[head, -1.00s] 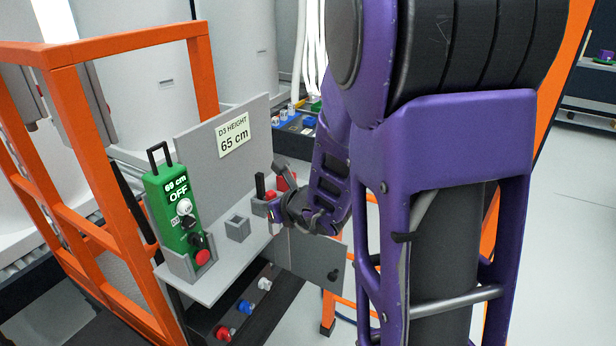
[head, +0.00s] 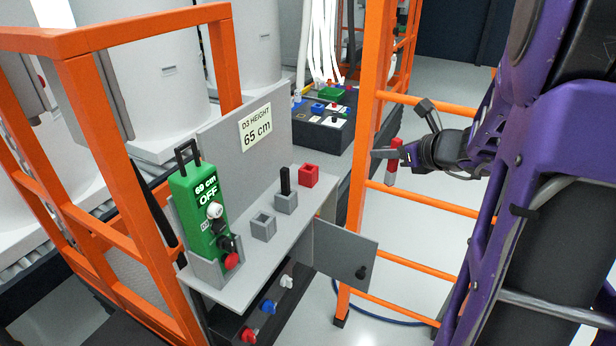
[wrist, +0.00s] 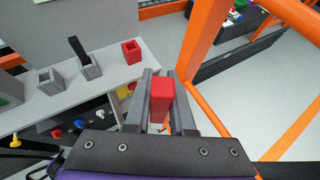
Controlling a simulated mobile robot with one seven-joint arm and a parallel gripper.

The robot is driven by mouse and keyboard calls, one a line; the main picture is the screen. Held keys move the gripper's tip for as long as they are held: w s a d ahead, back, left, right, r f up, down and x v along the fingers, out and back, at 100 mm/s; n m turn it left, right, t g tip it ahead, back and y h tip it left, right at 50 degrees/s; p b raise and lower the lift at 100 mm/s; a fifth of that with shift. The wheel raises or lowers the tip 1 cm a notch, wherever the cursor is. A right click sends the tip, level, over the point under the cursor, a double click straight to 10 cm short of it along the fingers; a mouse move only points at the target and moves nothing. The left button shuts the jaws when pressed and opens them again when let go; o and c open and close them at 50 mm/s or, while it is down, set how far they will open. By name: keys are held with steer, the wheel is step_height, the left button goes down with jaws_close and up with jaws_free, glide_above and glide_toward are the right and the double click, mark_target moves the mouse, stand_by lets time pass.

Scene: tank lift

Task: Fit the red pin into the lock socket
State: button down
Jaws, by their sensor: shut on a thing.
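My gripper (head: 394,156) is shut on the red pin (head: 393,173), held out in the air right of the shelf and in front of the orange frame. In the wrist view the pin's red end (wrist: 161,98) shows between the fingers. On the grey shelf stand a red square socket (head: 309,175), a grey socket (head: 286,203) with a black pin upright in it, and an empty-looking grey socket (head: 263,229). The wrist view shows the red socket (wrist: 132,52) open at the top. No label shows which is the lock socket.
A green controller (head: 204,215) reading "69 cm" and "OFF" stands in a holder at the shelf's left. A panel (head: 225,135) reading "D3 HEIGHT 65 cm" backs the shelf. Orange rails (head: 430,205) and an open grey door (head: 345,255) are near the gripper.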

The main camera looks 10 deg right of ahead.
stand_by(0.3)
steer(key=a+f, duration=0.3)
steer(key=a, duration=0.4)
steer(key=a+f, duration=0.3)
steer(key=a, duration=0.4)
steer(key=shift+f, duration=0.25)
